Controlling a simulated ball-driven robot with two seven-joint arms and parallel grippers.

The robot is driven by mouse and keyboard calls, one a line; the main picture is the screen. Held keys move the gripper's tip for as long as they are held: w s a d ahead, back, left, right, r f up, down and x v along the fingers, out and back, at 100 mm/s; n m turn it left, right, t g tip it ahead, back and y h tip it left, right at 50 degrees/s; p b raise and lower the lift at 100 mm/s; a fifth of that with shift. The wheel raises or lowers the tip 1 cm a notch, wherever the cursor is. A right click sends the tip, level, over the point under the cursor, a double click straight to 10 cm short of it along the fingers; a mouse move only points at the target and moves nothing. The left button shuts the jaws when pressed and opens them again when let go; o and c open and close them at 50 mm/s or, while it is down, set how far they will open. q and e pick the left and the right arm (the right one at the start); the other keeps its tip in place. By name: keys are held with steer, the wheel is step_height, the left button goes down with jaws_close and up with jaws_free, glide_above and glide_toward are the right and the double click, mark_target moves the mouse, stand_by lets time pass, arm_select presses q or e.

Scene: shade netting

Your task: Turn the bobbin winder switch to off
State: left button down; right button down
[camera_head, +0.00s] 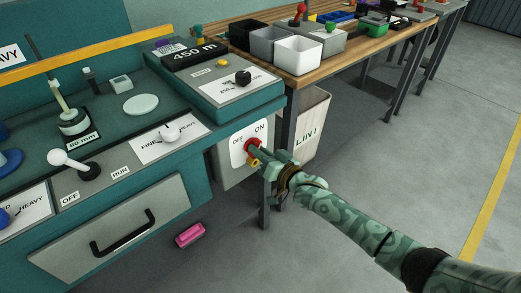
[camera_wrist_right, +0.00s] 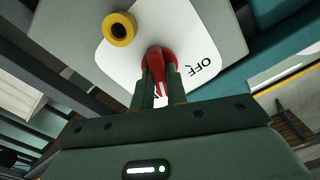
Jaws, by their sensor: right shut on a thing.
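The red switch knob (camera_head: 251,144) sits on a white plate (camera_head: 236,153) marked OFF and ON, on the side of the green bench. My right gripper (camera_head: 259,151) reaches in from the right and is shut on the knob. In the right wrist view the red knob (camera_wrist_right: 160,62) is between my two fingers (camera_wrist_right: 161,84). A white mark on it points toward the bottom of that picture, toward a label mostly hidden by my fingers. The OFF label (camera_wrist_right: 205,66) lies to the right of the knob. My left gripper is not in view.
A yellow ring (camera_wrist_right: 120,28) sticks out of the panel close to the knob. A drawer with a black handle (camera_head: 123,233) is at lower left. A pink block (camera_head: 190,235) lies below the bench. A LINT bin (camera_head: 312,132) stands beside the switch; floor at right is clear.

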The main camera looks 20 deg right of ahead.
arm_select(q)
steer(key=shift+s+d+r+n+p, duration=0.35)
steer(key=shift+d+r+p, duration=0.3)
steer(key=shift+p, duration=0.4)
arm_select(e)
steer(key=n, duration=1.4)
steer(key=shift+a+f, duration=0.1)
steer(key=shift+f, duration=0.05)
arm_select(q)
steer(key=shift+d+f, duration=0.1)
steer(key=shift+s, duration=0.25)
arm_select(e)
steer(key=shift+n, duration=0.3)
